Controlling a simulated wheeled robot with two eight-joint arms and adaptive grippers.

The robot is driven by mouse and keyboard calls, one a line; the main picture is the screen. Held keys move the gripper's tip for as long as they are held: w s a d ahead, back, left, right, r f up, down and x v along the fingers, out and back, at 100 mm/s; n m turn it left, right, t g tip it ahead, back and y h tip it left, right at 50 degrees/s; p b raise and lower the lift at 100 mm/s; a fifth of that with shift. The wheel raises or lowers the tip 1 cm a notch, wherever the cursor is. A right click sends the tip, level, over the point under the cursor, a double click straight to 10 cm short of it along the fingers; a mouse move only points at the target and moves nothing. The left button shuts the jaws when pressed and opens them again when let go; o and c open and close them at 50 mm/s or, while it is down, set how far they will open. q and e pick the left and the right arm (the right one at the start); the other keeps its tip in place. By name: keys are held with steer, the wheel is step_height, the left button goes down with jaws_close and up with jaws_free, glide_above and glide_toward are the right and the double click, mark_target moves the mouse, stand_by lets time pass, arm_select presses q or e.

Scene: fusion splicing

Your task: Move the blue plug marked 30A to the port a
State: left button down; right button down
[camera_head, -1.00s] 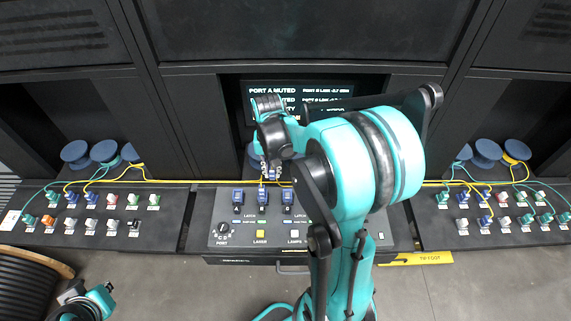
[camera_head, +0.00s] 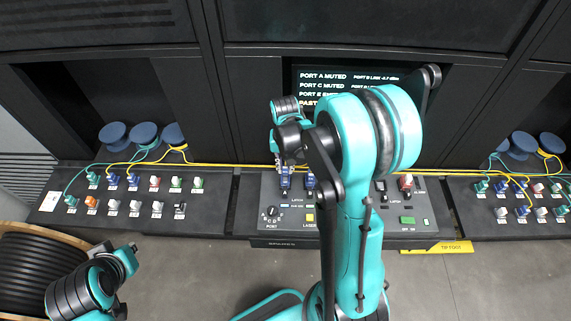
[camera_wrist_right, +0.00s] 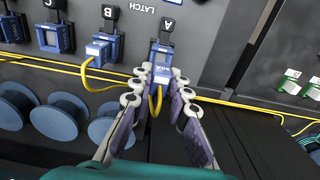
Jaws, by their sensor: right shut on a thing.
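My right gripper (camera_wrist_right: 160,80) is shut on a blue plug (camera_wrist_right: 162,66) with small white lettering, too small to read surely. A yellow cable loops from the plug's near end between the fingers. The plug is lined up with the port labelled A (camera_wrist_right: 167,26) and lies at its mouth; I cannot tell how deeply it is seated. In the head view, the right gripper (camera_head: 284,164) is over the console's leftmost port, partly hidden by my arm. My left gripper (camera_head: 126,262) is low at the left, away from the console; its fingers are unclear.
Another blue plug (camera_wrist_right: 98,50) with a yellow cable is at port B, close beside my fingers. Port C (camera_wrist_right: 55,36) is farther left. Blue spools (camera_wrist_right: 62,115) stand behind the yellow cable run. Racks of coloured plugs (camera_head: 135,205) flank the console (camera_head: 262,238). A screen (camera_head: 345,85) stands behind.

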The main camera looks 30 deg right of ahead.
steer(key=shift+f+b, duration=0.65)
steer(key=shift+f, duration=0.6)
steer(key=shift+b, duration=0.3)
steer(key=shift+f+b, duration=0.65)
steer(key=c, duration=1.4)
jaws_free()
steer(key=shift+r, duration=0.1)
step_height(320, 180, up, 12)
steer(key=shift+f, duration=0.1)
